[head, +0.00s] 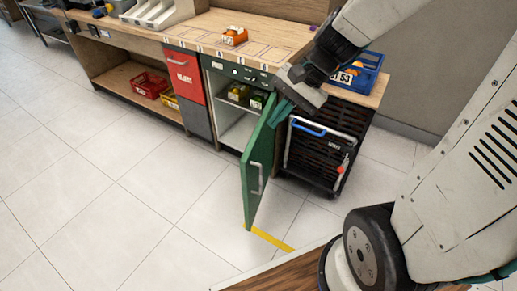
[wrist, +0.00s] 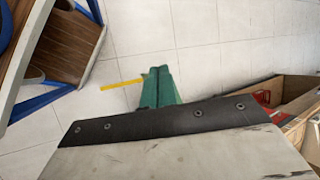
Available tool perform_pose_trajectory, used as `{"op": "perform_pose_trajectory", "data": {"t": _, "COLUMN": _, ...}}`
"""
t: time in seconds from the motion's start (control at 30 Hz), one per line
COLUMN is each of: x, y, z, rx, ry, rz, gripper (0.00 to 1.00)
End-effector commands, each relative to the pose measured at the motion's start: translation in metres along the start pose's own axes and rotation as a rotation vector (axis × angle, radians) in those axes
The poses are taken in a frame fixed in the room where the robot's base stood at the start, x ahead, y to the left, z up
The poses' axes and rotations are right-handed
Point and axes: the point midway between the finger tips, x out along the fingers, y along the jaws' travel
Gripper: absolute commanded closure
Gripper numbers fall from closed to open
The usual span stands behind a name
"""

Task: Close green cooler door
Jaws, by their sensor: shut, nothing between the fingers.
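The green cooler door (head: 256,172) stands wide open in the head view, swung out toward me from the right side of the green cooler (head: 215,68). Its outer face with a pale vertical handle (head: 257,178) faces right. My gripper (head: 279,112) is shut and empty, its teal fingers pointing down by the upper rear part of the door, on the outer-face side. I cannot tell if they touch it. In the wrist view the shut fingers (wrist: 158,86) show above the floor; I cannot make out the door there.
A black cart (head: 318,155) with a blue-striped handle stands right of the door, close to my gripper. A blue crate (head: 358,75) sits above it. Yellow floor tape (head: 270,239) lies near the door's lower end. The tiled floor left of the door is clear.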

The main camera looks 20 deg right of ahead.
Motion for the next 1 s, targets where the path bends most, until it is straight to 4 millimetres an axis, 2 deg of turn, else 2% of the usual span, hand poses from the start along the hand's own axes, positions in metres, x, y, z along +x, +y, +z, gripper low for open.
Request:
{"op": "perform_pose_trajectory", "data": {"t": 0.03, "x": 0.012, "y": -0.001, "z": -0.021, "rx": 0.114, "ry": -0.020, "rz": -0.044, "gripper": 1.00}}
{"op": "perform_pose_trajectory", "data": {"t": 0.13, "x": 0.032, "y": -0.003, "z": -0.063, "rx": 0.331, "ry": -0.039, "rz": -0.137, "gripper": 1.00}}
{"op": "perform_pose_trajectory", "data": {"t": 0.23, "x": 0.054, "y": 0.005, "z": -0.107, "rx": 0.560, "ry": -0.048, "rz": -0.223, "gripper": 1.00}}
{"op": "perform_pose_trajectory", "data": {"t": 0.4, "x": 0.091, "y": 0.036, "z": -0.176, "rx": 0.930, "ry": -0.043, "rz": -0.336, "gripper": 1.00}}
{"op": "perform_pose_trajectory", "data": {"t": 0.5, "x": 0.110, "y": 0.058, "z": -0.204, "rx": 1.100, "ry": -0.034, "rz": -0.380, "gripper": 1.00}}
{"op": "perform_pose_trajectory", "data": {"t": 0.6, "x": 0.123, "y": 0.075, "z": -0.223, "rx": 1.222, "ry": -0.025, "rz": -0.408, "gripper": 1.00}}
{"op": "perform_pose_trajectory", "data": {"t": 0.73, "x": 0.132, "y": 0.087, "z": -0.235, "rx": 1.300, "ry": -0.017, "rz": -0.426, "gripper": 1.00}}
{"op": "perform_pose_trajectory", "data": {"t": 0.87, "x": 0.142, "y": 0.086, "z": -0.239, "rx": 1.318, "ry": -0.017, "rz": -0.429, "gripper": 1.00}}
{"op": "perform_pose_trajectory", "data": {"t": 1.0, "x": 0.164, "y": 0.079, "z": -0.243, "rx": 1.315, "ry": -0.018, "rz": -0.425, "gripper": 1.00}}
